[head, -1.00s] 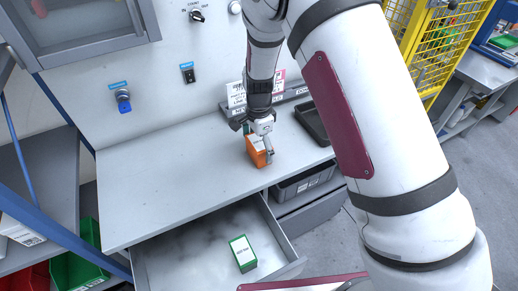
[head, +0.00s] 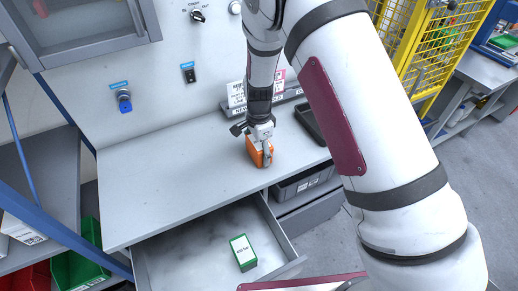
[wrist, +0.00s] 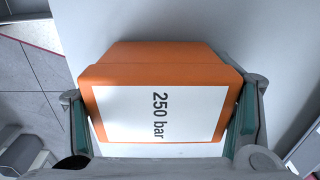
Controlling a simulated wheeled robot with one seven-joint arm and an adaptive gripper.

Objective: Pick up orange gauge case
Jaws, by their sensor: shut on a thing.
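The orange gauge case (head: 254,152) stands on the grey worktop near its right front part. In the wrist view the case (wrist: 160,60) fills the middle, with a white label reading "250 bar". My gripper (head: 264,150) is over the case from above. In the wrist view my gripper (wrist: 162,120) has a green-padded finger at each side of the case, both against its sides. The gripper is shut on the case. In the head view the gripper hides part of the case, and I cannot tell whether the case is clear of the worktop.
An open drawer (head: 190,255) below the worktop (head: 170,190) holds a green and white box (head: 243,250). A dark tray (head: 309,122) lies right of my gripper. A grey bin (head: 300,185) sits below the right edge. The worktop's left side is clear.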

